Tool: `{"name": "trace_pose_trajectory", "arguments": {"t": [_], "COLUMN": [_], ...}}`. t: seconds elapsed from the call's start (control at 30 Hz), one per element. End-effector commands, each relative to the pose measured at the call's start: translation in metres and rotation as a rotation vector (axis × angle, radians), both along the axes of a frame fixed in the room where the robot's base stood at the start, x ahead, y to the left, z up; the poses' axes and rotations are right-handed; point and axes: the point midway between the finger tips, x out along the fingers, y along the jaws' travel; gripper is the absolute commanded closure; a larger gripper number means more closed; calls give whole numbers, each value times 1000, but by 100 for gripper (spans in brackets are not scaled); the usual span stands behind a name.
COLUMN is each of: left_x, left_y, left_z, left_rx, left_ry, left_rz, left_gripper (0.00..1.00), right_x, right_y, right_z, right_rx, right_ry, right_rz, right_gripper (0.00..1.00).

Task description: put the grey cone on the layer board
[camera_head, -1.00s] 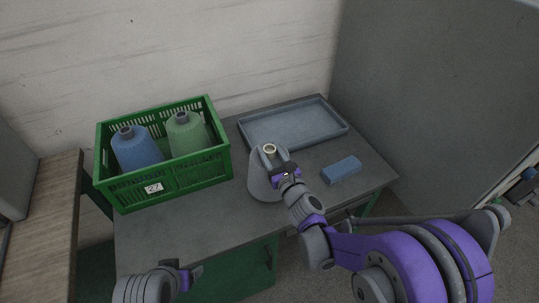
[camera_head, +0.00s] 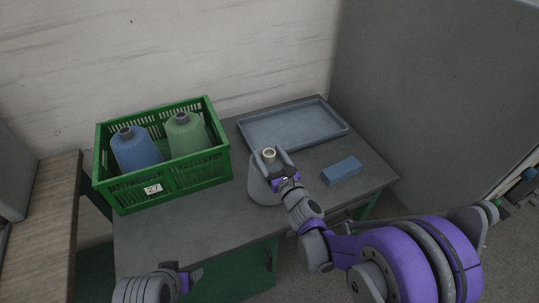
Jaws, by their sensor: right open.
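The grey cone (camera_head: 259,188) stands upright on the grey table, between the green crate and the shallow tray. Its pale tube top shows. My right gripper (camera_head: 269,155) is open, with its fingers apart at the cone's upper part, one on each side of the tube top in this view. I cannot tell whether they touch it. A shallow blue-grey tray (camera_head: 336,132) lies at the back right; I cannot tell whether it is the layer board. My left gripper (camera_head: 188,278) is low at the front left, away from the cone, and its opening is unclear.
The green crate (camera_head: 196,178) at the left holds a blue cone (camera_head: 135,150) and a green cone (camera_head: 187,137). A blue block (camera_head: 341,171) lies right of the grey cone. A grey panel (camera_head: 435,100) rises at the right. The table's front left is clear.

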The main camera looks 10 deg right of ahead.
Motion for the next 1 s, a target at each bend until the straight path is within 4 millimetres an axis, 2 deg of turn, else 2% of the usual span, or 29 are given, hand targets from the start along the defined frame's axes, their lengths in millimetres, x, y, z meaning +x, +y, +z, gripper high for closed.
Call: {"name": "trace_pose_trajectory", "arguments": {"t": [0.17,0.4,0.6,0.87,1.0], "left_x": [-1,-4,-5,-5,-5], "left_y": [0,0,0,0,0], "left_z": [-5,-15,-19,-20,-20], "left_rx": [0,0,0,0,0], "left_ry": [3,8,10,10,10], "left_rz": [0,0,0,0,0], "left_gripper": [23,23,23,23,23], "right_x": [-22,-72,-103,-115,-119], "right_y": [-7,-24,-34,-37,-31], "right_z": [0,0,1,2,6], "right_rx": [-1,-1,-1,-2,-116], "right_ry": [1,1,0,-1,-28], "right_rz": [-1,-2,-1,1,34], "right_gripper": [23,23,23,23,23]}}
